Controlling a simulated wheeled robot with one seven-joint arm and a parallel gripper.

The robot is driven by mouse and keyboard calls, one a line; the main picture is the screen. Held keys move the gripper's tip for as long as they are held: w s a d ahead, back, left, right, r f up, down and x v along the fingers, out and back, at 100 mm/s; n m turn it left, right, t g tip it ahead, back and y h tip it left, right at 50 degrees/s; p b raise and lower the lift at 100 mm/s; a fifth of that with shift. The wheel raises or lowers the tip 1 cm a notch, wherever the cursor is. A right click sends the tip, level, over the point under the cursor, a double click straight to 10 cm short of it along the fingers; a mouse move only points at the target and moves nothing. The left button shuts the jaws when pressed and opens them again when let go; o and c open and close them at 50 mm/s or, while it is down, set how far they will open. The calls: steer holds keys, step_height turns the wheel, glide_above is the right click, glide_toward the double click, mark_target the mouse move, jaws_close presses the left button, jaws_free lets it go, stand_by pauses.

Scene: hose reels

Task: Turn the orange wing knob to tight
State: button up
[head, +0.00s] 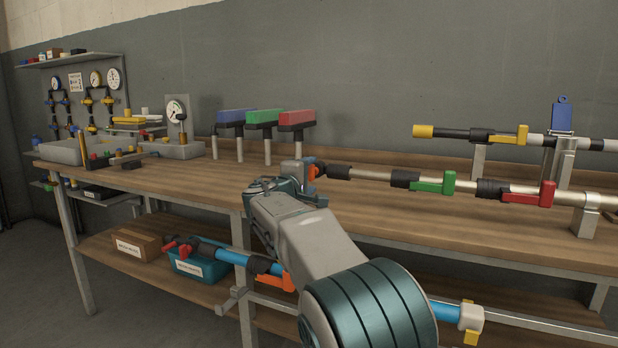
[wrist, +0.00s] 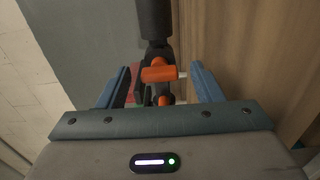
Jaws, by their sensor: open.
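The orange wing knob (wrist: 160,74) is between the two blue-grey fingers of my gripper (wrist: 160,67) in the wrist view. Its wing lies crosswise in the picture, with a gap to each finger. A second orange piece (wrist: 163,100) shows just below it. In the head view, orange of the knob (head: 313,172) shows beside my gripper (head: 304,171), at the left end of a pale pipe (head: 374,174). My gripper is open and hides part of the knob there. I cannot see contact.
Green (head: 433,182) and red (head: 530,194) lever handles are on the same pipe to the right. Blue, green and red brush-like blocks (head: 264,117) stand on posts behind. A blue pipe (head: 228,257) with an orange lever runs below the bench top (head: 190,176).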

steer(key=p+v, duration=0.1)
steer(key=v, duration=1.2)
steer(key=shift+s+a, duration=0.15)
steer(key=shift+s, duration=0.15)
steer(key=shift+r, duration=0.1)
steer(key=s+d+r+m+g+p, duration=0.25)
steer(key=s+d+g+p, duration=0.2)
steer(key=d+p, duration=0.5)
steer(key=s+d+r+m+g+p, duration=0.1)
steer(key=s+d+m+g+p, duration=0.4)
steer(key=d, duration=0.7)
steer(key=s+d+r+m+g+y+p, duration=0.2)
steer(key=s+m+y+p, duration=0.1)
steer(key=s+p, duration=0.7)
steer(key=s+d+r+m+g+y+p, duration=0.2)
steer(key=s+r+m+y+p, duration=0.1)
steer(key=s+p, duration=0.6)
steer(key=shift+s+d+g+p, duration=0.3)
steer(key=shift+s+g+p, duration=0.05)
steer(key=shift+s, duration=0.9)
steer(key=shift+m, duration=0.25)
